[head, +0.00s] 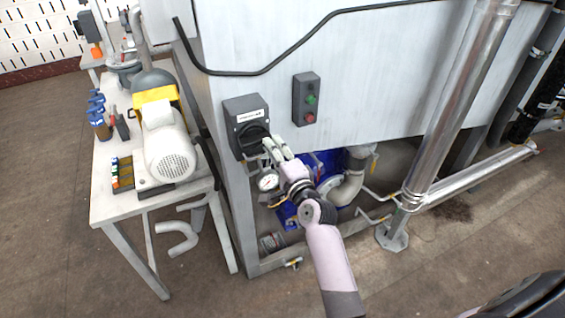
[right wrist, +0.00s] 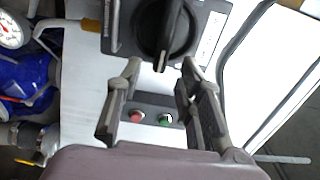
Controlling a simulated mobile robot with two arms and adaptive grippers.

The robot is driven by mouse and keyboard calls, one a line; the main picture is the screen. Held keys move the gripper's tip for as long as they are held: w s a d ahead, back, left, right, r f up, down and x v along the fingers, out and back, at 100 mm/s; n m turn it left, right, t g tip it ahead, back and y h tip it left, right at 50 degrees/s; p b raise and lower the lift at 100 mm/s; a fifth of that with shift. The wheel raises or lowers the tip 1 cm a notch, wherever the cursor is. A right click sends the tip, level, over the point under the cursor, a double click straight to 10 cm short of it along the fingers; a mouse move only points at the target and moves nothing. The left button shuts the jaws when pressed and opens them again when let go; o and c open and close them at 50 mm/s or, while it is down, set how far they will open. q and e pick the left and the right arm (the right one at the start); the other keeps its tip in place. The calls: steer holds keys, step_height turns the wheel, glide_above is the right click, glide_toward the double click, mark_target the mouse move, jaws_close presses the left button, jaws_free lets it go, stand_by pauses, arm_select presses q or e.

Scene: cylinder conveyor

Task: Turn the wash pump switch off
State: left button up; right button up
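The wash pump switch (head: 240,108) is a dark grey box with a white label and a black rotary knob, on the white machine's front in the head view. In the right wrist view, the black knob (right wrist: 166,25) is at the top, its handle with a pale tip pointing down the picture, towards the button box. My right gripper (head: 273,146) is by the knob's right side and partly hides it in the head view. In the right wrist view, my right gripper (right wrist: 160,76) has its fingers spread, with nothing held between them. Contact with the knob cannot be told. My left gripper is out of view.
A button box (head: 306,99) with green and red buttons is right of the switch. A gauge (head: 268,181), blue pump (head: 288,212) and pipes lie below. A table (head: 104,200) with a motor (head: 168,150) stands left. A black cable (head: 300,44) hangs above.

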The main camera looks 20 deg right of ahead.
steer(key=s, duration=0.6)
steer(key=shift+s, duration=0.15)
